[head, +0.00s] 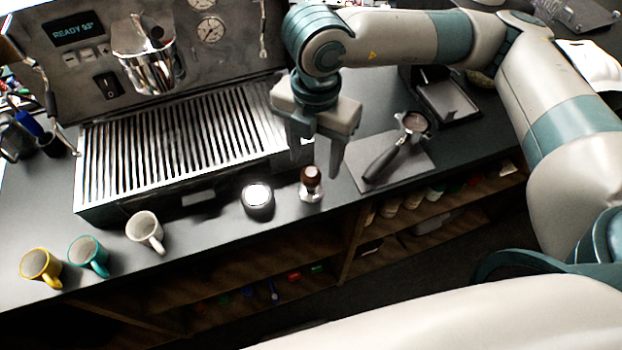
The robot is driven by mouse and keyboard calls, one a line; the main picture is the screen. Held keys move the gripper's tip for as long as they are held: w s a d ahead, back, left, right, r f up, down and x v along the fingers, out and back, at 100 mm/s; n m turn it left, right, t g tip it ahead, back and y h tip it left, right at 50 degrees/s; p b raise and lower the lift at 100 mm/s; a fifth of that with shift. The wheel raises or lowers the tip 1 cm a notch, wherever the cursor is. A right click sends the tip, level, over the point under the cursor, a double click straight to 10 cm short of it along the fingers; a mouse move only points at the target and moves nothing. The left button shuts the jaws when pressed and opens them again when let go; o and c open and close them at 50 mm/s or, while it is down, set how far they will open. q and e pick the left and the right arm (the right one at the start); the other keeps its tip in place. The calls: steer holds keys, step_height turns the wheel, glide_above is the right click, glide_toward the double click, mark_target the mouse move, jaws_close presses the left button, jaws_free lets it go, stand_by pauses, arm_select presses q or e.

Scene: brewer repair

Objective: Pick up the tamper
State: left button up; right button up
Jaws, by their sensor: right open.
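The tamper (311,184) stands upright on the dark counter in front of the espresso machine, near the counter's front edge. It has a brown knob and a shiny metal base. My right gripper (316,160) points down above and just behind the tamper. Its two fingers are apart with nothing held between them. I cannot tell the exact height of the fingertips over the counter. My left gripper is not in the head view.
The espresso machine's drip tray (180,140) lies behind. A round metal-topped item (257,200) stands left of the tamper. A portafilter (392,150) lies on a grey mat (415,166) to the right. White (146,229), teal (88,254) and yellow (40,265) cups stand left.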

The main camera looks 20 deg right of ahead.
mark_target(311, 171)
steer(key=shift+a+f+p, duration=0.1)
steer(key=shift+f+p, duration=0.25)
steer(key=shift+p, duration=0.05)
steer(key=f+p, duration=0.1)
steer(key=f, duration=0.1)
steer(key=f+p, duration=0.1)
steer(key=shift+w+a+f, duration=0.15)
steer(key=shift+a+f, duration=0.05)
steer(key=shift+f, duration=0.55)
steer(key=shift+c, duration=0.3)
jaws_close()
steer(key=shift+r, duration=0.15)
